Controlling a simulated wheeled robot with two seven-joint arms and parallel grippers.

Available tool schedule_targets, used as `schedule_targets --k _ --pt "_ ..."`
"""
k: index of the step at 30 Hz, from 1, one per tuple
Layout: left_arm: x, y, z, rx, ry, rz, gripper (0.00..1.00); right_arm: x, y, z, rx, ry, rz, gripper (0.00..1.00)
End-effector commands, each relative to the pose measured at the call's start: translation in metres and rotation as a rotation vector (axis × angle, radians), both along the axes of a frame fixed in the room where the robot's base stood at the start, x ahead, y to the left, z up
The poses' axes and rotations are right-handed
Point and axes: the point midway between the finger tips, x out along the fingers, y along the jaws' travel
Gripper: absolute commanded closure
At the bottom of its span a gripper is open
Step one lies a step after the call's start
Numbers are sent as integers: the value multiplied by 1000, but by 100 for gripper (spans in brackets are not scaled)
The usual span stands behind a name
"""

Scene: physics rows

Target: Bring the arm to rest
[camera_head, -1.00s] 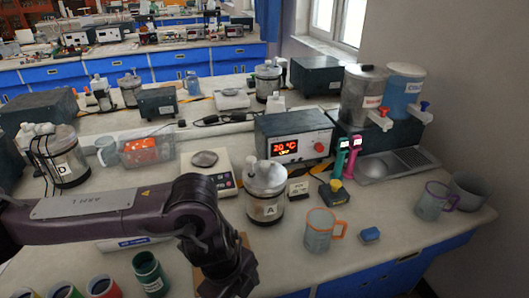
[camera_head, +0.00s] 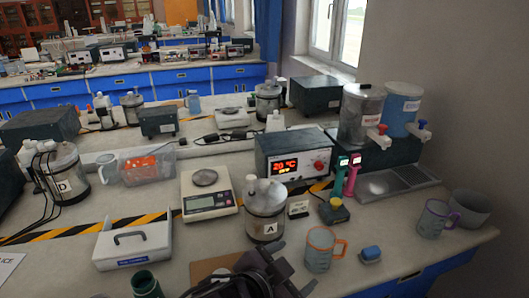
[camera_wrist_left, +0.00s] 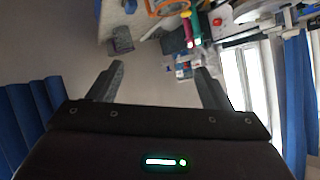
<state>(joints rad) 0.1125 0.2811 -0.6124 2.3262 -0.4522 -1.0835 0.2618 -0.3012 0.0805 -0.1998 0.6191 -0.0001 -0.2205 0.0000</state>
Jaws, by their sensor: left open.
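My left arm shows only as a dark part at the bottom edge of the head view, where my left gripper (camera_head: 265,280) is partly cut off. It is below the jar marked A (camera_head: 266,212) and left of the orange-handled cup (camera_head: 320,248). In the left wrist view my left gripper (camera_wrist_left: 160,85) has its two fingers wide apart with nothing between them. That view is tilted and shows the bench with a pink and a green device beyond the fingers. My right gripper is not in view.
A digital scale (camera_head: 209,192), a red-display heater box (camera_head: 292,158) and a white handled box (camera_head: 133,243) stand on the bench. A purple-handled cup (camera_head: 434,217) is at right.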

Motion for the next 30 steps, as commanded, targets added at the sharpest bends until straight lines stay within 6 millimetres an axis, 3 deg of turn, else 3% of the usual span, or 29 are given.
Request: schedule_targets --k 3,6,9,15,20,26,30 --pt "2 67 -42 -1 200 247 28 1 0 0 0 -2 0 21" --pt "-11 118 -77 23 357 416 28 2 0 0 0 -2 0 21" --pt "-30 158 -105 49 484 538 28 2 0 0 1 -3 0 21" --pt "-74 213 -143 96 687 706 28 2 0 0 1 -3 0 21" --pt "-113 246 -164 132 826 810 28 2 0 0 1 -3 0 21" --pt "-94 241 -228 144 838 800 28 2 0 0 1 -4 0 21" --pt "-90 240 -281 154 854 796 28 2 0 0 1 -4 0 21"
